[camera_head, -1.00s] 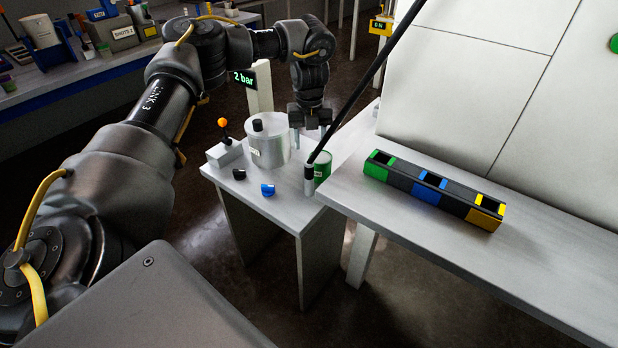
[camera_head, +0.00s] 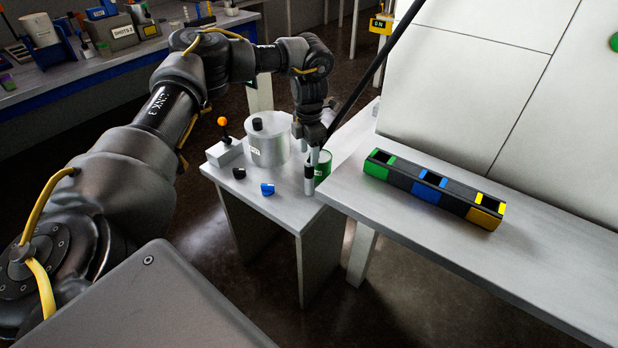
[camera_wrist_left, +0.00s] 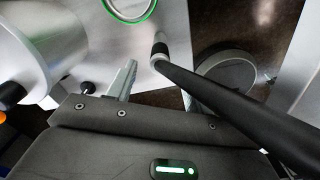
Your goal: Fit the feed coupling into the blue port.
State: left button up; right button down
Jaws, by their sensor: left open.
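The feed coupling (camera_head: 309,179), a short dark and silver piece at the lower end of a black hose (camera_head: 365,85), stands near the edge of the small side table. In the left wrist view the coupling (camera_wrist_left: 159,48) lies just beyond the fingertips, and the hose crosses in front of the right-hand finger. My left gripper (camera_head: 314,156) is open above and close to the coupling; whether it touches is unclear. The blue port (camera_head: 430,188) is the middle one of a dark block on the larger table, between a green and a yellow port. My right gripper is not in view.
A silver pot (camera_head: 268,144) and a green-rimmed can (camera_head: 322,166) stand close to my left gripper. A box with an orange-knobbed lever (camera_head: 223,149), a black piece (camera_head: 240,173) and a blue piece (camera_head: 267,189) are also on the side table. White panels rise behind the block.

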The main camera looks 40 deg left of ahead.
aim_at(309, 161)
pick_arm(q)
jog(key=shift+f, duration=0.85)
jog(key=shift+f+p, duration=0.3)
jog(key=shift+f, duration=0.15)
notch_tip(309, 161, down, 4)
jog(key=shift+f+p, duration=0.2)
jog(key=shift+p, duration=0.25)
grip_shut()
notch_tip(309, 161, up, 9)
jog(key=shift+f+b, duration=0.1)
jog(key=shift+b, duration=0.6)
jog(key=shift+r, duration=0.7)
